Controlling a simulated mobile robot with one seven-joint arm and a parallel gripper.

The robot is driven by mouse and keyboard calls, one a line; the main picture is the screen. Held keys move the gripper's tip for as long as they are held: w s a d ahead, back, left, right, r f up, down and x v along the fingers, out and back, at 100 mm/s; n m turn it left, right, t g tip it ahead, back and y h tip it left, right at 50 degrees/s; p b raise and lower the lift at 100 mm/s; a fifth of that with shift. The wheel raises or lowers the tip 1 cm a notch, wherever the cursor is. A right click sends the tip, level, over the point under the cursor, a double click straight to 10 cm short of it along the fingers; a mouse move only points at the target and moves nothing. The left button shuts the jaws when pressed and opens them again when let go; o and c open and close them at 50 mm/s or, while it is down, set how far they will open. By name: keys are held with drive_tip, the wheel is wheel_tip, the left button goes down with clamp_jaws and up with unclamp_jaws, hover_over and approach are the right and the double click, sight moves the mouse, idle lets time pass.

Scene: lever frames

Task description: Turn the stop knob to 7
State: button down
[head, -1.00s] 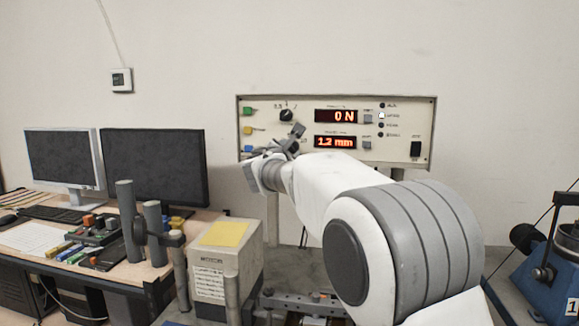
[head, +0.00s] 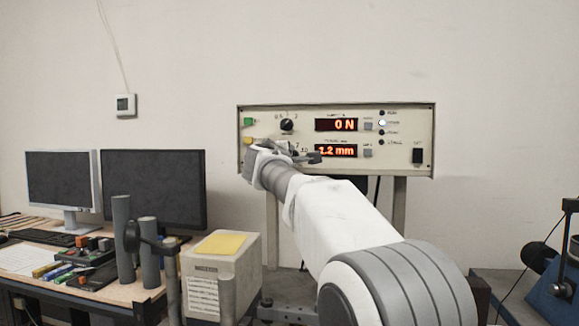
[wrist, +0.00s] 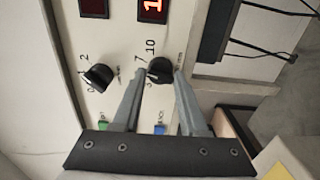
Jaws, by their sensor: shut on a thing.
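The stop knob (wrist: 160,70) is a round black knob on the control panel (head: 400,163), with numbers 3, 7 and 10 around it in the wrist view. My gripper (wrist: 159,75) is shut on this knob, one finger on each side of it. I cannot clearly read which number the knob points to. In the head view my gripper (head: 300,153) is in front of the panel's lower left and hides most of the knob. The lower display (head: 336,151) reads 1.2 mm, its left edge partly covered.
A second black knob (wrist: 98,77) sits beside the held one and shows above it in the head view (head: 287,125). Coloured buttons (head: 248,122) line the panel's left edge. A beige box (head: 228,270) and monitors (head: 152,184) stand at left.

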drive_tip(key=shift+m+b, duration=0.3)
drive_tip(key=shift+m, duration=0.3)
drive_tip(key=shift+c, duration=2.3)
unclamp_jaws()
drive_tip(key=s+a+b, duration=0.3)
drive_tip(key=s, duration=1.4)
drive_tip(key=shift+a+b, duration=0.15)
drive_tip(key=shift+b, duration=0.15)
